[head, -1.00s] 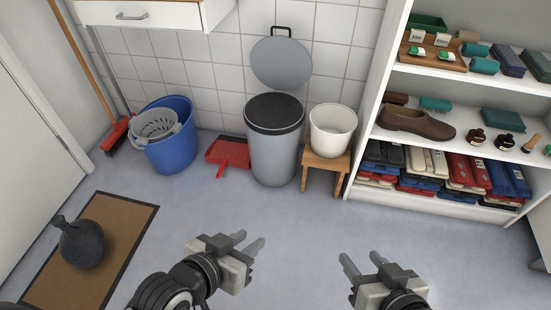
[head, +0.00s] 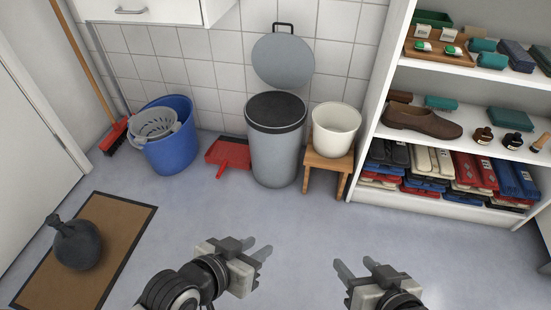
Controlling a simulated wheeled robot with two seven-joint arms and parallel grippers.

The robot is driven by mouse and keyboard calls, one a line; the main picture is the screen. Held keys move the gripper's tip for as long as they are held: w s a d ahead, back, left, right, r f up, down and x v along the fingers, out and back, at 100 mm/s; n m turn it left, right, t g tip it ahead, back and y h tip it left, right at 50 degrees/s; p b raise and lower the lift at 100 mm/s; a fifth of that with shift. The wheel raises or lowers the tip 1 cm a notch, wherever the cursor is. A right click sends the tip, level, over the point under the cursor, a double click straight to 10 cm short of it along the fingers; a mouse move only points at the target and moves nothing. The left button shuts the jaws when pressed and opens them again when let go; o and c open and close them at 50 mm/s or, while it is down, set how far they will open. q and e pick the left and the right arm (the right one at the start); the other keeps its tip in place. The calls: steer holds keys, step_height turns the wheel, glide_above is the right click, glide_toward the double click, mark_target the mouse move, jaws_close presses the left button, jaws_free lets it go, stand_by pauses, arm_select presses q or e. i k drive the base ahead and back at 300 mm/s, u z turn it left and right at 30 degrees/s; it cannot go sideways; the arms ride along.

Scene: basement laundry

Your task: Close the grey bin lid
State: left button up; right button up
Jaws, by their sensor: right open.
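The grey bin (head: 276,155) stands on the floor against the tiled wall. Its grey lid (head: 283,61) is raised upright behind the opening, with a dark handle at its top edge. The bin's top opening (head: 275,111) looks dark inside a black rim. My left gripper (head: 265,258) is open and empty, low in the view and well in front of the bin. My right gripper (head: 354,268) is open and empty, further right and also apart from the bin.
A white bucket (head: 336,121) on a wooden stool (head: 330,166) stands close to the bin's right. A red dustpan (head: 228,152) and blue bucket (head: 172,150) are on its left. A shelf unit (head: 442,204) is at the right. The floor in front is clear.

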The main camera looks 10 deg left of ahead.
mark_target(284, 60)
steer(key=i, duration=1)
steer(key=u, duration=0.05)
